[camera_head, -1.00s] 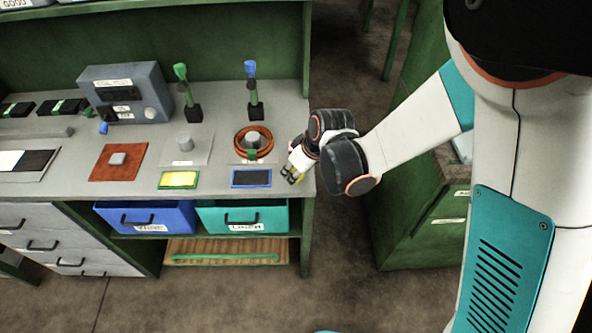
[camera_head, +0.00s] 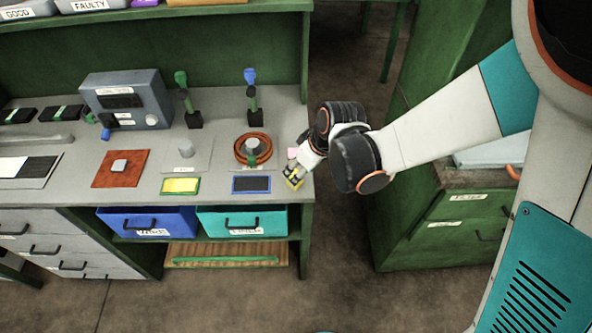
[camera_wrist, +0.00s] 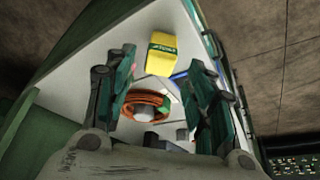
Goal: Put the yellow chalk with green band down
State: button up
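The yellow chalk with green band (camera_wrist: 161,54) is on the grey bench top (camera_wrist: 172,20), near its right front corner in the head view, where it shows as a small yellow block (camera_head: 292,176). In the wrist view my gripper (camera_wrist: 160,70) is open. Its two dark fingers stand wide apart, one on each side of the chalk, with a visible gap to it. In the head view my gripper (camera_head: 301,167) is just above and behind the chalk, and its fingertips are too small to make out well.
An orange coil (camera_head: 253,148) around a grey post lies left of my gripper. A blue-framed dark pad (camera_head: 251,184) and a yellow pad (camera_head: 180,186) lie near the front edge. A small pink thing (camera_head: 292,153) is beside my gripper. A green cabinet (camera_head: 440,220) stands right.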

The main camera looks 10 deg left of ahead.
jog(key=p+v, duration=0.1)
jog(key=v, duration=0.5)
jog(key=shift+p, duration=0.3)
jog(key=shift+d+r, duration=0.1)
jog(key=shift+r, duration=0.1)
